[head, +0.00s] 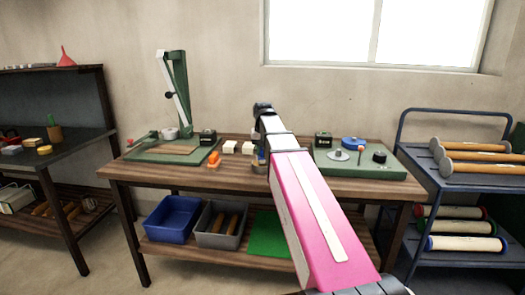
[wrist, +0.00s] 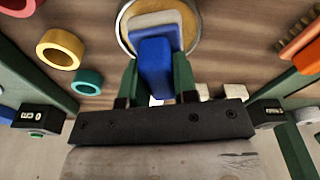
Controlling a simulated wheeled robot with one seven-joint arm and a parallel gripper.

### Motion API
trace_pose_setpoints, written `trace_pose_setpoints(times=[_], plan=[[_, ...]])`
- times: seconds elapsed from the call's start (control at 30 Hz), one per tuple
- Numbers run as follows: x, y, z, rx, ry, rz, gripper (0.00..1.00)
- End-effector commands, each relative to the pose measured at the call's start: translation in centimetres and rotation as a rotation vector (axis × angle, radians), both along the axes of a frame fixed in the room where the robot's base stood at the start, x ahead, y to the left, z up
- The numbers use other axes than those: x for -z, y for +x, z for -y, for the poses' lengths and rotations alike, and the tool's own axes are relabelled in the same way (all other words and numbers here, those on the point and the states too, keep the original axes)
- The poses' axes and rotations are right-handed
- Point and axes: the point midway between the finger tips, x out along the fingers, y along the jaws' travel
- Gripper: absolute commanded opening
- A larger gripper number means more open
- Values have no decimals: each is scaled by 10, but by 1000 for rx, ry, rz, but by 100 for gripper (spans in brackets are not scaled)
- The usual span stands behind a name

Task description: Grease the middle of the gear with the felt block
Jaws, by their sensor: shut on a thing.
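My gripper (wrist: 157,88) is shut on a blue block (wrist: 156,58) with a pale, felt-like face (wrist: 155,18). I cannot tell whether the felt touches what is in the tin. In the head view, my pink arm hides most of the gripper at the middle of the bench. A grey disc (head: 338,155), possibly the gear, sits on the green board (head: 375,170) to the right of my arm. Its teeth are too small to make out.
A blue round piece (head: 353,143) and a black knob (head: 379,157) are on the right board. Small white blocks (head: 229,147) and orange pieces (head: 214,159) lie left of my arm. A tall green lever stand (head: 176,85) rises at the bench's left.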

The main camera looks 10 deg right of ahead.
Motion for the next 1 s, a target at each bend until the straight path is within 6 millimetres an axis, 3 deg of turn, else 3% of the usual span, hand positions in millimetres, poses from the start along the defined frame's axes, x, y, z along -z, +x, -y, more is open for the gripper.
trace_pose_setpoints(times=[1.0], plan=[[7, 0, 0, 0, 0, 0, 8]])
